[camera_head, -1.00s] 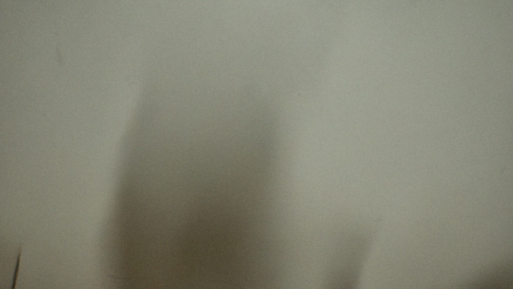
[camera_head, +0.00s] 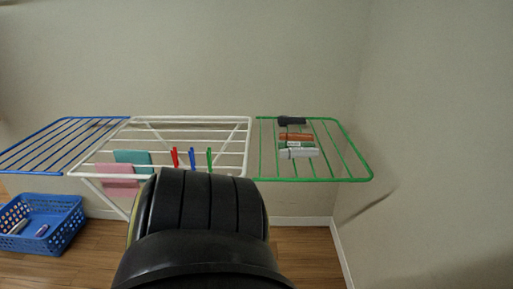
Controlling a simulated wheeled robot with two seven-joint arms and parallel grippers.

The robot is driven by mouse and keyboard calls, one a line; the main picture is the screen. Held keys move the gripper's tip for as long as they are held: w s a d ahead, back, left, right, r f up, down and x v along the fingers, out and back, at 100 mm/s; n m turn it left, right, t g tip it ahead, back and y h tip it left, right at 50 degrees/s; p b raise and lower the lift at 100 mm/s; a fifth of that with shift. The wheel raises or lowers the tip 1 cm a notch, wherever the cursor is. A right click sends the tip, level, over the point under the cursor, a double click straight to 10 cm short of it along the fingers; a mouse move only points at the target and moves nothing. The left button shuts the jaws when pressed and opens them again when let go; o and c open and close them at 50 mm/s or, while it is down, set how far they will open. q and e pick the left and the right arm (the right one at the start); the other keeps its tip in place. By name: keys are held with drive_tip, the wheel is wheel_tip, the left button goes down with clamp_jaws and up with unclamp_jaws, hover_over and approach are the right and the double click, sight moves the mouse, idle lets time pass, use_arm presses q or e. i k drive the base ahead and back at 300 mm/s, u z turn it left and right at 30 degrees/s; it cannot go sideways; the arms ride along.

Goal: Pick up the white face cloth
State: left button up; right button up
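A drying rack stands against the wall, and its green wing (camera_head: 325,180) holds a short row of small rolled or folded cloths. A white or pale grey one (camera_head: 299,153), which looks like the white face cloth, lies at the near end of the row. A green-and-white one (camera_head: 296,144), an orange-brown one (camera_head: 296,136) and a dark one (camera_head: 291,121) lie behind it. Neither of my grippers is in view, so nothing shows them touching a cloth.
The rack's white middle section (camera_head: 190,117) carries a pink cloth (camera_head: 117,181), a teal cloth (camera_head: 131,157) and red, blue and green pegs (camera_head: 192,158). Its blue wing (camera_head: 30,173) is bare. A blue basket (camera_head: 62,228) sits on the floor at left. A wall closes the right side.

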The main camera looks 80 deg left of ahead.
sight(291, 152)
drive_tip(key=u, duration=2.15)
